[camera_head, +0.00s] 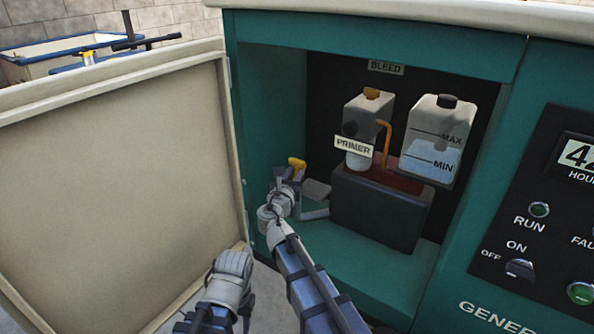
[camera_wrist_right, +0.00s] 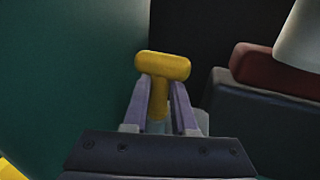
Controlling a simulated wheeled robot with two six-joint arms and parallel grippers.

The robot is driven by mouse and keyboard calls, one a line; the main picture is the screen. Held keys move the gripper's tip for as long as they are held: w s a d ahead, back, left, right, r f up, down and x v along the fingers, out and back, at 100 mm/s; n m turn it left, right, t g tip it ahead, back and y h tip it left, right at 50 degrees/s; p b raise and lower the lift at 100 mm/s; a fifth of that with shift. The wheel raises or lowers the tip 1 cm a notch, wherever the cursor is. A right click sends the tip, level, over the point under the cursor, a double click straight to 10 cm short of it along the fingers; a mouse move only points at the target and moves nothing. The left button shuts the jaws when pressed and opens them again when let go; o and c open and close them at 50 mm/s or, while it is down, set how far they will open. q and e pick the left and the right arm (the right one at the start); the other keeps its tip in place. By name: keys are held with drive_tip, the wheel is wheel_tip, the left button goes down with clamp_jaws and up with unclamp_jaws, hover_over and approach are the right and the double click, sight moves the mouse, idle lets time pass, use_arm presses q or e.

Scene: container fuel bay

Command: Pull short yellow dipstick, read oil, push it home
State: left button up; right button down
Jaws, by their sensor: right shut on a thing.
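The yellow dipstick (camera_head: 297,164) stands in the left part of the open generator bay. In the right wrist view its yellow T-shaped handle (camera_wrist_right: 162,66) sits above my fingertips. My right gripper (camera_head: 285,184) is shut on the dipstick; in the wrist view its two fingers (camera_wrist_right: 160,97) close on the stem just under the crossbar. A pale tube shows behind the fingers below the stem. The dipstick's lower part is hidden, so I cannot tell how far it sits in, and no oil mark shows.
A dark engine block (camera_head: 380,208) stands right of the dipstick, with the PRIMER unit (camera_head: 362,118) and a MAX/MIN tank (camera_head: 436,135) above. The bay's green wall is close on the left. The cream door (camera_head: 115,190) hangs open. A control panel (camera_head: 545,220) is on the right.

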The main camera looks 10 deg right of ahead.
drive_tip(key=c, duration=0.6)
unclamp_jaws()
drive_tip(key=shift+c, duration=0.2)
drive_tip(key=v, duration=0.7)
drive_tip(key=shift+s+a, duration=0.2)
drive_tip(key=shift+s, duration=0.15)
